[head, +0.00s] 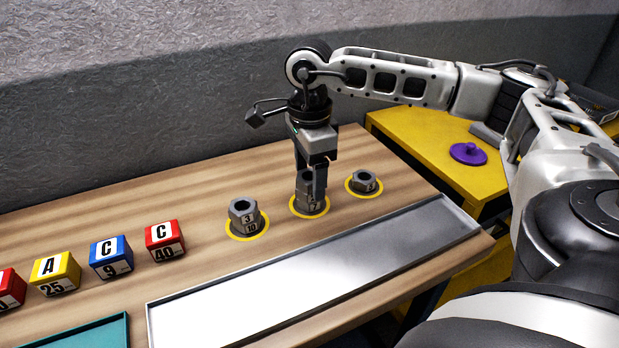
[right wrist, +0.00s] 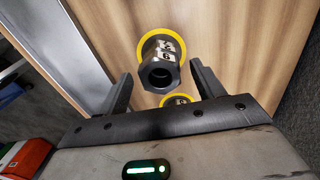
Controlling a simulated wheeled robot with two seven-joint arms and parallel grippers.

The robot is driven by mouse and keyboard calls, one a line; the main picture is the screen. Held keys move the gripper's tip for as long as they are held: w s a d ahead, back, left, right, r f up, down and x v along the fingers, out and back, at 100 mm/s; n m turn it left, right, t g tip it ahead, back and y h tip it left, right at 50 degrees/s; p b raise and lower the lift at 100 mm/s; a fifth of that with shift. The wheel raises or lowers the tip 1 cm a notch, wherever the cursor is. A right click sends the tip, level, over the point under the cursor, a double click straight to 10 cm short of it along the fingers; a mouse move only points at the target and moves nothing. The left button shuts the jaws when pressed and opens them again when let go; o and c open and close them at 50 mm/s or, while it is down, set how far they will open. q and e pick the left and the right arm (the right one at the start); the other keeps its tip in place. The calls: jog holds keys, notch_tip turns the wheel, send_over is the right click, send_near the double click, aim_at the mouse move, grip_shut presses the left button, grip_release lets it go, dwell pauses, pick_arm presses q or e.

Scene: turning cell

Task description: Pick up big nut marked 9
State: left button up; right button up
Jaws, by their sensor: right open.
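The big nut marked 9 seems to be the upper grey hex nut (right wrist: 160,73) of the middle stack; in the right wrist view its digit shows inverted and could read 6. It sits on a lower nut (head: 312,207) that seems marked 2, inside a yellow ring. My right gripper (head: 311,184) is open and points down at this stack, its fingers partly covering the upper nut in the head view. In the right wrist view, the nut lies between and just beyond the fingertips (right wrist: 162,82). Contact cannot be told. My left gripper is not in view.
A stack of nuts marked 3 and 10 (head: 244,218) stands left of the gripper. A low nut (head: 363,182) stands right. A shallow metal tray (head: 230,315) lies in front. Lettered blocks (head: 110,258) stand at left. A purple knobbed disc (head: 468,153) is on the yellow table.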

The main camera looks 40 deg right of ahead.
jog(key=c, duration=1.2)
jog(key=shift+r, duration=0.15)
